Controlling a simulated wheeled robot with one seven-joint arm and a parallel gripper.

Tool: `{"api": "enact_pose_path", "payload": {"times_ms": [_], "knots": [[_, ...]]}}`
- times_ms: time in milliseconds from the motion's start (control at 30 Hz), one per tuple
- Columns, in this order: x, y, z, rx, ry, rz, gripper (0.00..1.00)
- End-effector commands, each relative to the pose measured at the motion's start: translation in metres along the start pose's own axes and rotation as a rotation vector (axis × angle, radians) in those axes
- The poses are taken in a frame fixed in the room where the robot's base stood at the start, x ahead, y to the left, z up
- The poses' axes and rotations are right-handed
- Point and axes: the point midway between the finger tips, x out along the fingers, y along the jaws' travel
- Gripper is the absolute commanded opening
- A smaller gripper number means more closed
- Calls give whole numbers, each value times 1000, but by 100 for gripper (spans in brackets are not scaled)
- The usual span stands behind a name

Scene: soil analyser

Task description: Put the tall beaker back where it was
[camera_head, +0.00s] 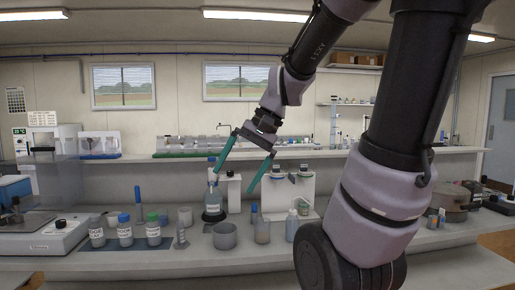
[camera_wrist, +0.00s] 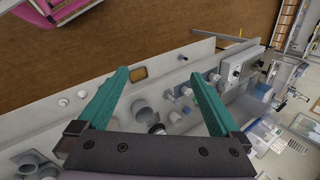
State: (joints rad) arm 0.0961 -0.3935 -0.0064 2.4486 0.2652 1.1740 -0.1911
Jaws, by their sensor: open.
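My gripper (camera_head: 232,181) is open and empty, raised above the bench, with its two green fingers spread wide. The open fingers also show in the wrist view (camera_wrist: 159,76), with bench vessels beneath and between them. Several vessels stand upright on the lab bench (camera_head: 180,268). A grey, slightly tall beaker (camera_head: 262,233) stands right of a wide grey beaker (camera_head: 225,237). I cannot tell surely which one is the tall beaker. None of them is in my gripper.
Capped bottles (camera_head: 125,231) stand on a dark mat at left, beside a graduated cylinder (camera_head: 181,236). A balance (camera_head: 45,236) is at far left.

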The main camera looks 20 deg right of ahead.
Motion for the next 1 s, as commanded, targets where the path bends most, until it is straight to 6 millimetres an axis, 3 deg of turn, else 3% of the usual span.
{"api": "enact_pose_path", "payload": {"times_ms": [200,333,1000], "knots": [[-51,10,6,-214,327,65,100],[-69,11,6,-275,436,74,100],[-75,12,6,-295,474,78,100]]}}
